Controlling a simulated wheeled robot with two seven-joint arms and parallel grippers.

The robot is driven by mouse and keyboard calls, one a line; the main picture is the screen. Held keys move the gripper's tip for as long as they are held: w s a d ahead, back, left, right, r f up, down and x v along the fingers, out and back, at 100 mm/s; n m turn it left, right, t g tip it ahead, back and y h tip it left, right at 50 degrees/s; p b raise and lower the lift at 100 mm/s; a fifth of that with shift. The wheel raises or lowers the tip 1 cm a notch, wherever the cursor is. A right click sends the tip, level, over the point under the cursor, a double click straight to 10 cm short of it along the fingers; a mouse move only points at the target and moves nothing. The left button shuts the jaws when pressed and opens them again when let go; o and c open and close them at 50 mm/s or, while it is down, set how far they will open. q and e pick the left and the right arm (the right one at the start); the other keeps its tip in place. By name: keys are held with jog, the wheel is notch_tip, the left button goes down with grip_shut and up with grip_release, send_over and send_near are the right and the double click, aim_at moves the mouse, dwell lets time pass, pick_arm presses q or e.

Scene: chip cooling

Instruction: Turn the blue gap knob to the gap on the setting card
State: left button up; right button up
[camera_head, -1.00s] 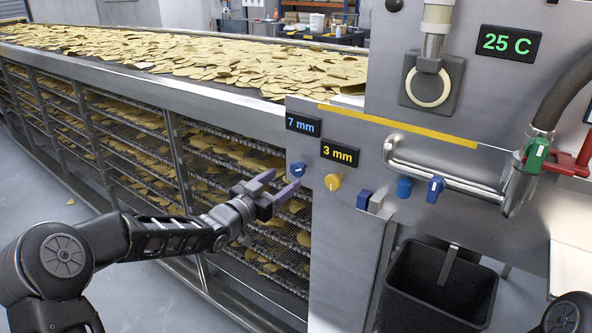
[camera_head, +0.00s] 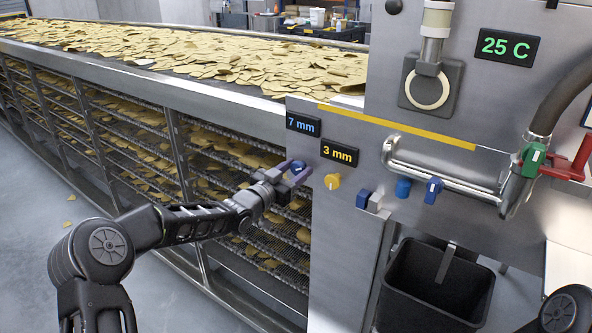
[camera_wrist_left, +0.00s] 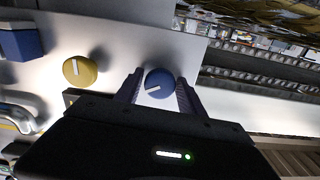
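The blue gap knob (camera_head: 298,167) is on the steel front panel, below the blue-lettered display (camera_head: 303,124), which reads 7 mm. My left gripper (camera_head: 287,173) is at the knob, with one finger on each side of it. In the left wrist view, the blue knob (camera_wrist_left: 159,84) with its white pointer mark sits between the two open fingertips (camera_wrist_left: 160,90); I cannot tell whether they touch it. I cannot make out a setting card with a readable gap. My right gripper is out of view.
A yellow knob (camera_head: 332,181) sits just right of the blue one, under a 3 mm display (camera_head: 339,151). Farther right are a blue block (camera_head: 364,199), a pipe with a blue valve handle (camera_head: 433,187) and a black bin (camera_head: 437,285). A chip conveyor (camera_head: 200,65) runs behind.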

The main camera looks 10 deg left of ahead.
pick_arm(q)
grip_shut()
jog(key=shift+n, duration=0.4)
